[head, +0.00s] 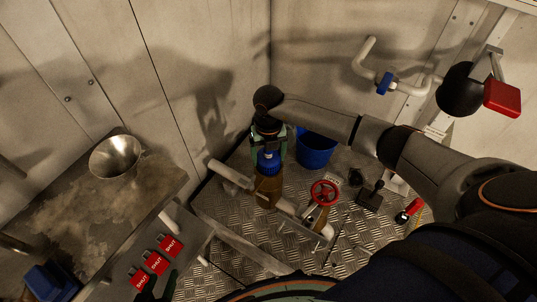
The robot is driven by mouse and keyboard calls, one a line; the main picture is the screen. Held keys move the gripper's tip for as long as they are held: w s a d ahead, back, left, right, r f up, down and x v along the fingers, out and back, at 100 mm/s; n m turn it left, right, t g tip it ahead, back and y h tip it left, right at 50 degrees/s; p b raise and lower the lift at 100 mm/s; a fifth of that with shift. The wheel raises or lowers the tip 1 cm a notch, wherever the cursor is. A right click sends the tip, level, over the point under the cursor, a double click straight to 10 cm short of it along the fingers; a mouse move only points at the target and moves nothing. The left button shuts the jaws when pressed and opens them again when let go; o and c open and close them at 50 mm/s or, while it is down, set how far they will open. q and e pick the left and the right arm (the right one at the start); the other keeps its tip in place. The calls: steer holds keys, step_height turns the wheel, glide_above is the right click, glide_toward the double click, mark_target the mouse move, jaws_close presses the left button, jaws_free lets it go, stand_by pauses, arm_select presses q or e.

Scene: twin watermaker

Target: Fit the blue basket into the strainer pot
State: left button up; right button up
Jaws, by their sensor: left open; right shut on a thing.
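The blue basket (268,163) is between the fingers of my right gripper (268,150), which is shut on it and points down. The brown strainer pot (267,189) stands directly below, in line with a pale pipe. The basket is at the pot's mouth in this view. The fingers and wrist hide part of it, and I cannot tell whether its lower end is inside the pot. My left gripper (156,288) shows only in part at the bottom left edge, by the red tags. It is open, with nothing seen in it.
A red handwheel (325,193) and pale pipes stand right of the pot. A blue bucket (316,150) is behind it on the tread-plate floor. A metal bowl (116,158) sits on the left bench (85,215).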

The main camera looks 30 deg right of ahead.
steer(key=shift+f+b, duration=0.65)
steer(key=shift+f, duration=0.25)
steer(key=o, duration=0.9)
steer(key=shift+r, duration=0.1)
step_height(320, 180, up, 13)
steer(key=shift+f+p, duration=0.2)
steer(key=shift+p, duration=0.95)
steer(key=shift+f, duration=0.1)
